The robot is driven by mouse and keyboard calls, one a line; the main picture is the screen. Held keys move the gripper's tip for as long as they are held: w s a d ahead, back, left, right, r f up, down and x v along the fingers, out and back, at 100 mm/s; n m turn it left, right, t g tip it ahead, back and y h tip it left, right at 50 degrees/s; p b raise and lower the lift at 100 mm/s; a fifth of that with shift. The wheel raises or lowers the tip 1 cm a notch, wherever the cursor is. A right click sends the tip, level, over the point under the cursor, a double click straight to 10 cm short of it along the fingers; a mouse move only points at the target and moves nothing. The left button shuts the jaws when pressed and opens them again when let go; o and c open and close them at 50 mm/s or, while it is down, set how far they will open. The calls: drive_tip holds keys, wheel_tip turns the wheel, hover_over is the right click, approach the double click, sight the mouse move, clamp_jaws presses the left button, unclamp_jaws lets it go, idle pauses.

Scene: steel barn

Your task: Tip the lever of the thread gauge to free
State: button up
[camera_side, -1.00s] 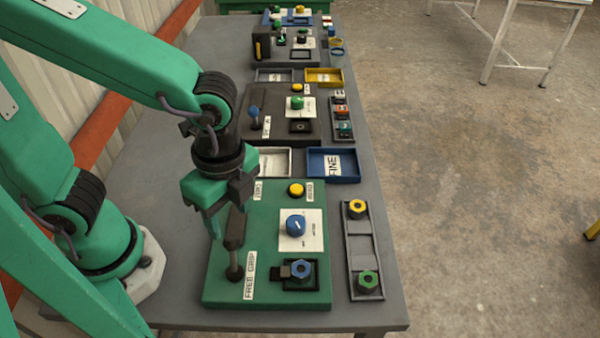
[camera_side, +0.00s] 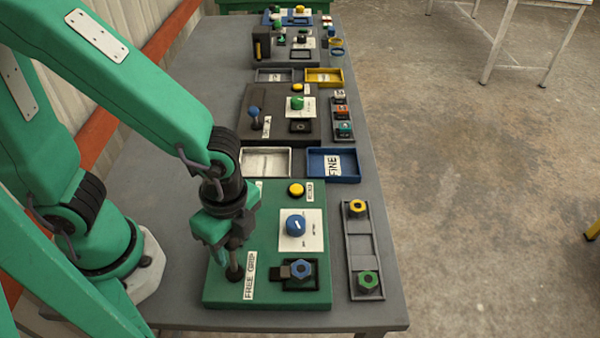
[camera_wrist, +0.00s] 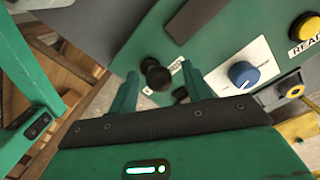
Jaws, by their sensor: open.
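The thread gauge (camera_side: 265,296) is a green board at the near end of the table. Its lever (camera_side: 234,272) is a dark stalk with a dark round knob, at the board's near left beside the "FREE GRIP" label (camera_side: 249,275). In the wrist view the lever's knob (camera_wrist: 156,74) lies between my two green fingers. My gripper (camera_side: 228,256) is open above the lever and partly hides it in the side view. My fingertips also show in the wrist view (camera_wrist: 160,82). I cannot tell whether a finger touches the lever.
The board also carries a blue knob (camera_side: 295,224), a yellow button (camera_side: 296,189) and a blue nut (camera_side: 302,268) in a dark frame. A rack with a yellow nut (camera_side: 357,207) and a green nut (camera_side: 368,281) stands right. Trays and other gauges lie beyond.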

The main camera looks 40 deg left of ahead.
sight(233, 243)
drive_tip(key=shift+f, duration=0.2)
clamp_jaws()
drive_tip(key=shift+s+d+r, duration=0.1)
drive_tip(key=shift+s+d, duration=0.2)
drive_tip(key=shift+s, duration=0.05)
unclamp_jaws()
drive_tip(key=shift+r, duration=0.1)
drive_tip(key=shift+w+d+r, duration=0.1)
drive_tip(key=shift+r, duration=1.85)
drive_tip(key=shift+w+d+r, duration=0.1)
drive_tip(key=shift+r, duration=1.8)
drive_tip(key=shift+a, duration=0.1)
